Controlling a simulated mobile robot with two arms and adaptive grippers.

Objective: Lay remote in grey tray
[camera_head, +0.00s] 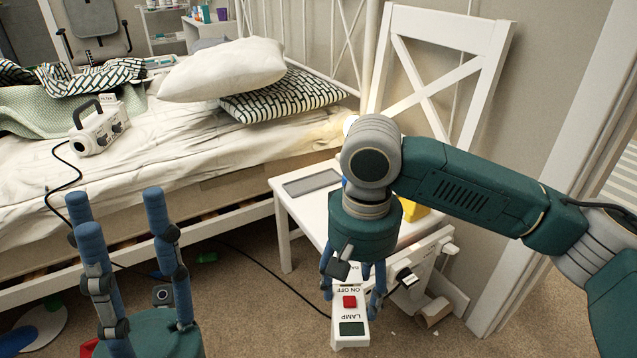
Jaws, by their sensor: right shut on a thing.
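The remote (349,323) is a white, long device marked LAMP and ON OFF, with a red button and a dark panel. My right gripper (350,290) points down with its fingers shut around the remote's upper part, in front of the white chair. The fingers hide part of the remote. The grey tray (312,183) is flat and shallow and lies on the left part of the chair's seat, up and left of my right gripper. My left gripper (118,215) is at the lower left, fingers up and spread, open and empty.
The white chair (440,30) stands beside the bed (160,165). A yellow thing (410,212) on the seat is partly behind my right gripper. A white device with a handle (98,128) is on the bed, its black cable hanging down. Small items lie on the carpet.

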